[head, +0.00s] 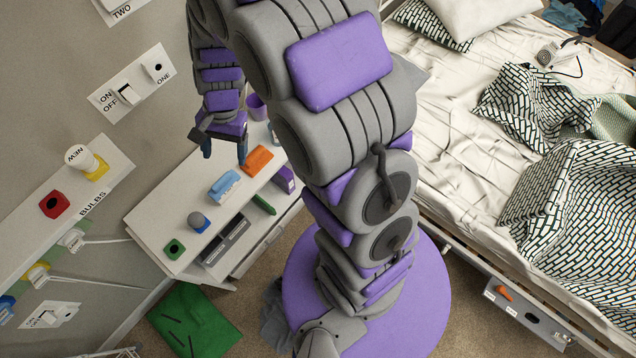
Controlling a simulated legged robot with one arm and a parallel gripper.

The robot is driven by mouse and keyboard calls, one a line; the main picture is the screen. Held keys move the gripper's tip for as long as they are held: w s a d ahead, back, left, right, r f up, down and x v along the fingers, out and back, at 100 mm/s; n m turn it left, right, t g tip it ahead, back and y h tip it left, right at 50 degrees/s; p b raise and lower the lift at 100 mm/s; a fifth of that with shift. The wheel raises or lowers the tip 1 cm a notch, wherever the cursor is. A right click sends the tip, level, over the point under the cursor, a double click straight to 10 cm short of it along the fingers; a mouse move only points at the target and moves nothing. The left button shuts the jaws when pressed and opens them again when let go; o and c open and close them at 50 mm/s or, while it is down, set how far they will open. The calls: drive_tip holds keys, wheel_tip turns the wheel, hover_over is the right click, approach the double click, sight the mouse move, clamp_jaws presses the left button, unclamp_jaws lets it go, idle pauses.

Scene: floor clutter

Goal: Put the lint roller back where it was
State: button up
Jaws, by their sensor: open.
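My gripper (225,155) hangs over the white shelf unit (153,222) at the left, fingers pointing down and apart. Nothing shows between the fingers. I cannot surely pick out the lint roller. Below the gripper, a light-blue and white object (225,186) lies on the shelf top, with an orange block (258,160) behind it. Nearer the front are a blue-grey ball on a blue base (198,222) and a green square holder (174,248). A purple cup (257,107) stands at the far end, partly hidden by my gripper and arm.
The wall has a bulb ledge (118,165) with a red socket (54,205) and a switch plate (130,88).

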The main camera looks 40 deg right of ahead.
drive_tip(key=s+d+r+n+h, duration=0.1)
drive_tip(key=s+d+r+n, duration=0.2)
drive_tip(key=s, duration=0.5)
drive_tip(key=s+d+r+n+h, duration=0.1)
drive_tip(key=s+d+r+n, duration=0.1)
drive_tip(key=s+r, duration=0.4)
drive_tip(key=s+d+r+n+h, duration=0.1)
drive_tip(key=s+d+r+n, duration=0.2)
drive_tip(key=s, duration=0.7)
drive_tip(key=shift+s+d+r+n+h, duration=0.3)
drive_tip(key=shift+s+d+r, duration=0.15)
drive_tip(key=shift+r, duration=0.4)
drive_tip(key=shift+w, duration=0.1)
